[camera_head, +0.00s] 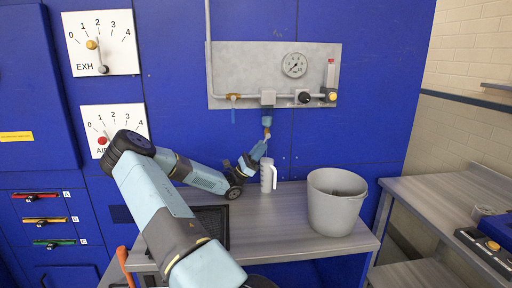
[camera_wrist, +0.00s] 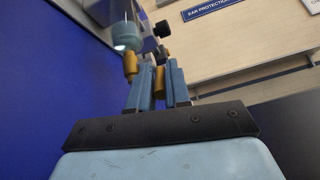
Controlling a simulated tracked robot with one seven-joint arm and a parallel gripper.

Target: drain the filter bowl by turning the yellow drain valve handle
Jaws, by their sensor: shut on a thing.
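The filter bowl (camera_wrist: 126,37) hangs under the pipe fittings on the grey panel. It also shows in the head view (camera_head: 264,117), small and partly hidden. A brass drain fitting (camera_wrist: 130,66) sticks out below the bowl. My gripper (camera_wrist: 160,72) is just beside that fitting, with its two blue fingers shut on the yellow drain valve handle (camera_wrist: 159,82). In the head view my gripper (camera_head: 262,146) reaches up to the bowl's underside, and the handle is too small to make out. A pale jug (camera_head: 268,177) stands upright on the bench below the gripper.
A grey bucket (camera_head: 336,212) stands on the bench (camera_head: 285,242) to the right of the jug. The panel (camera_head: 235,67) carries a gauge (camera_head: 294,65) and a flow tube (camera_head: 331,74). A side table (camera_head: 440,205) with a control box stands at the right.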

